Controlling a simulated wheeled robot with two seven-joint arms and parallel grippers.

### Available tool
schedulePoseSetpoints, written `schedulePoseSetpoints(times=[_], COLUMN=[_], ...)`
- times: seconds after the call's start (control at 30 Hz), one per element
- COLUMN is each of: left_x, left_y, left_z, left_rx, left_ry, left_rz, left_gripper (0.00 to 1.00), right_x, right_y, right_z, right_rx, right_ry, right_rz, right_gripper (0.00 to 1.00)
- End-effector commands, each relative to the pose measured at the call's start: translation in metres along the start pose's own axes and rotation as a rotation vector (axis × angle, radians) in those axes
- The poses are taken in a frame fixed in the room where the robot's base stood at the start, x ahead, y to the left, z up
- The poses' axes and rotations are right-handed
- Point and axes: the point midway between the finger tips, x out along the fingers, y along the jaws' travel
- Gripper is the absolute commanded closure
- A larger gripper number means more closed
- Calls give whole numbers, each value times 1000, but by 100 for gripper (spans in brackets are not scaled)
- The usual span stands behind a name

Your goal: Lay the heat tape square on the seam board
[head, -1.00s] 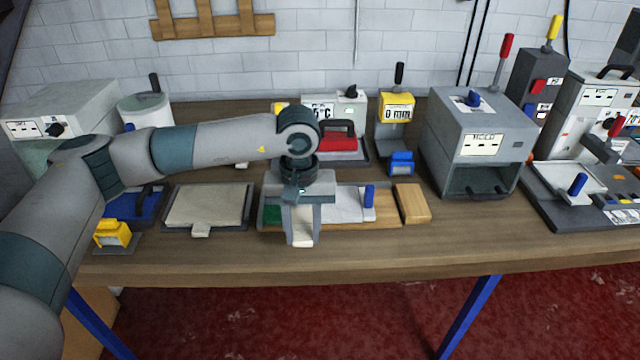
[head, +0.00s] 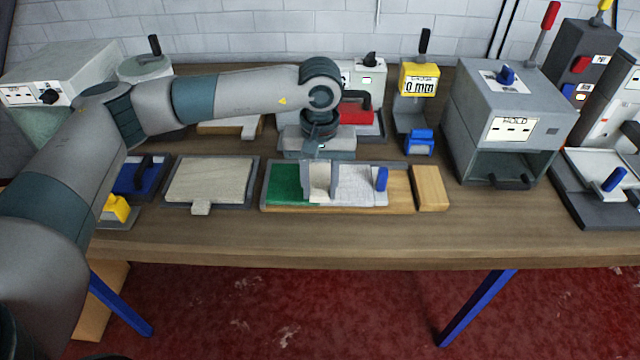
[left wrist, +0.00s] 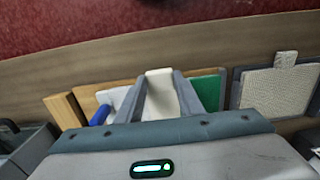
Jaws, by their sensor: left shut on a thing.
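A cream strip, which looks like the heat tape (head: 319,178), is between the two fingers of my left gripper (head: 320,190). My left gripper is shut on it, and its cream end also shows between the fingers in the left wrist view (left wrist: 160,80). The wooden seam board (head: 398,184) lies under the gripper, with a green piece (head: 284,184) on its left and a white piece (head: 358,188) to the right. The strip is over the junction of these pieces; I cannot tell whether it touches them. My right gripper is not in view.
A wooden block (head: 430,188) is at the board's right end, and a blue peg (head: 381,178) stands on the white piece. A tray with a beige pad (head: 208,181) lies to the left. The front table strip is clear.

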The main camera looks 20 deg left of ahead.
Motion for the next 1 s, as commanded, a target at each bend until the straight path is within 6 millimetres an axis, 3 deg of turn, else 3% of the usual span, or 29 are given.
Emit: schedulePoseSetpoints(times=[0.5, 0.83, 1.0], left_x=[36, 54, 57], left_y=[0, 0, 0], left_z=[0, 0, 0], left_rx=[0, 1, 1], left_ry=[-2, 0, 0], left_rz=[-1, 0, 0], left_gripper=[88, 88, 88], right_x=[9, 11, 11], right_y=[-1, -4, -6], right_z=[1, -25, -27], right_rx=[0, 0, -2], right_ry=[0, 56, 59], right_rz=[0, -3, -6], right_gripper=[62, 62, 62])
